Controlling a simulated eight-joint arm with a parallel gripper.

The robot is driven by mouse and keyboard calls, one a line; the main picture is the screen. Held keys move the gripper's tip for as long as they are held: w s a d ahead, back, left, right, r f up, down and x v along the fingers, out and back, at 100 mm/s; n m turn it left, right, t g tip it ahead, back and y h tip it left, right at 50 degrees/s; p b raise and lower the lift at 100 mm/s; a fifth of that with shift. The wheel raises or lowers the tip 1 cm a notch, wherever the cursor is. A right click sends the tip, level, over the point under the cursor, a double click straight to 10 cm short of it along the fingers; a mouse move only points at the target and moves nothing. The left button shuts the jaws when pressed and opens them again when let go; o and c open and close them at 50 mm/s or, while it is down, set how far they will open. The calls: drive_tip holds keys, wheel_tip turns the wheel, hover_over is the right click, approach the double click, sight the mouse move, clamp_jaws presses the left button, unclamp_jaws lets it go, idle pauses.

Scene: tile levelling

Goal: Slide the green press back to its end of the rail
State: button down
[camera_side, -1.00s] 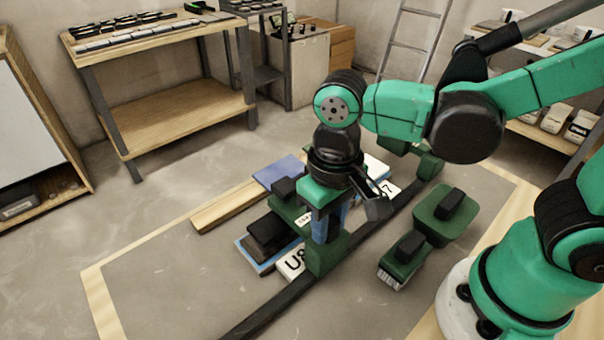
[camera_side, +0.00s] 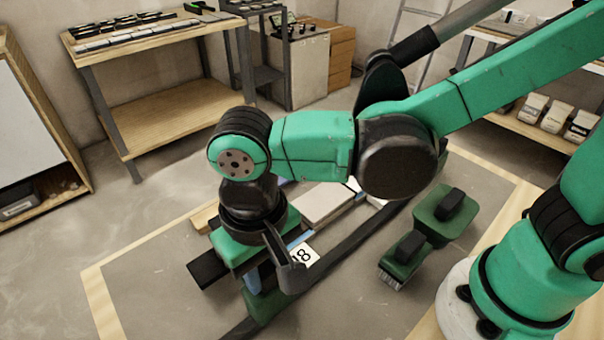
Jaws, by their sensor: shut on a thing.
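The green press (camera_side: 263,304) sits on the dark rail (camera_side: 345,248), towards the lower left end of the rail's visible length. My gripper (camera_side: 268,272) is shut on the press from above. My wrist and a dark finger hide most of the press's upper part. A black bar (camera_side: 208,268) sticks out to the left beneath a green block at my wrist.
Bare floor lies at the front left.

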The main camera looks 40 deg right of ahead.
drive_tip(key=shift+a, duration=2.8)
drive_tip(key=c, duration=0.6)
unclamp_jaws()
drive_tip(key=shift+c, duration=0.2)
wheel_tip(320, 180, up, 7)
drive_tip(key=shift+d, duration=0.1)
